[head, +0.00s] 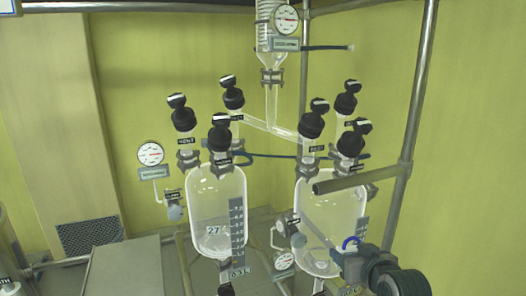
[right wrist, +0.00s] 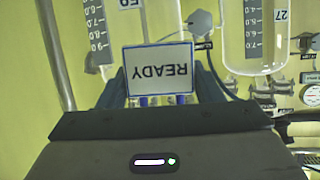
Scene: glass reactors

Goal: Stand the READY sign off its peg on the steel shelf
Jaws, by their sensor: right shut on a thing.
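My right gripper (head: 352,252) is at the lower right of the head view, in front of the right glass reactor. In the right wrist view, the gripper (right wrist: 158,90) is shut on the READY sign (right wrist: 158,68), a white plate with a blue edge. The lettering is upside down in that picture, as are the reactor scales. Only a small blue part of what it holds shows in the head view. I cannot make out the peg. A flat grey metal top (head: 125,268) at the lower left may be the steel shelf. My left gripper is out of view.
Two glass reactors, left (head: 217,215) and right (head: 330,215), with black-capped necks stand in a steel frame. A steel upright (head: 408,120) and a short horizontal rod (head: 350,180) are close to my right arm. Gauges (head: 151,154) stick out beside the vessels.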

